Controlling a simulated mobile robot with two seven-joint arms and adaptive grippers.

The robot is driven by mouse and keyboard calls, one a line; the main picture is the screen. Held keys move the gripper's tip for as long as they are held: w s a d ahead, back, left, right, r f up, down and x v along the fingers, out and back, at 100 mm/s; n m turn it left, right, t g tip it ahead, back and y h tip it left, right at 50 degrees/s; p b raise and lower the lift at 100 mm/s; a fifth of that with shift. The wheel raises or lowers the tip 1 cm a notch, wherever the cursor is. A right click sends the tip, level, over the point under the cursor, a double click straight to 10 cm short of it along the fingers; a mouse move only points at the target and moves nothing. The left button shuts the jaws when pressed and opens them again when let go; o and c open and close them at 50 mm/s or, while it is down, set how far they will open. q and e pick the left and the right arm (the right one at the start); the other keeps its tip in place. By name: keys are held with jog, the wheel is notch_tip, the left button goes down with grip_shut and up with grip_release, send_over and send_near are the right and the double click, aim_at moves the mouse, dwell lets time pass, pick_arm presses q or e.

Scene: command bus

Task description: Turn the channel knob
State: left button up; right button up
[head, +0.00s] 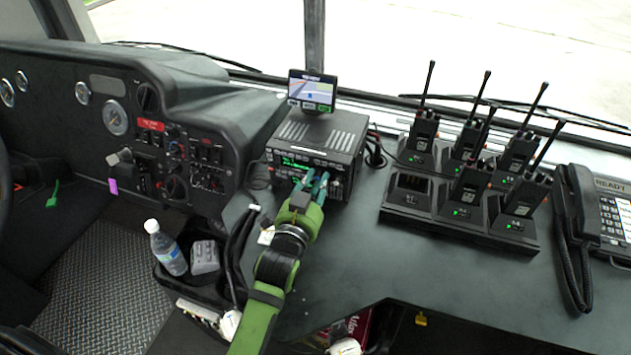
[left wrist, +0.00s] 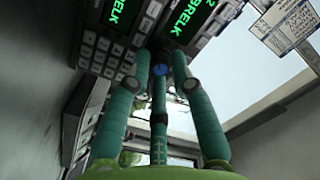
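The radio unit (head: 318,140) sits on the dashboard, with a lit green display and buttons on its front. In the left wrist view its dark face (left wrist: 150,15) is close, with green lettering and grey keys. My left gripper (head: 318,178) is at the front of this radio. In the left wrist view its teal fingers (left wrist: 161,58) point at the face, with a gap between the two outer tips. A dark round part, perhaps the channel knob (left wrist: 157,45), lies behind the tips and is mostly hidden. I cannot tell whether they touch it. My right gripper is not in view.
A small screen (head: 312,91) stands on the radio. A charger rack (head: 400,213) with several handheld radios and a telephone (head: 588,205) are to the right. A bottle (head: 166,249) stands in a bin at lower left. The dashboard between radio and rack is clear.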

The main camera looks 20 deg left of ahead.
pick_arm(q)
jog(key=shift+s, duration=0.1)
jog(key=shift+s, duration=0.3)
jog(key=s, duration=1.1)
jog(key=shift+s, duration=0.1)
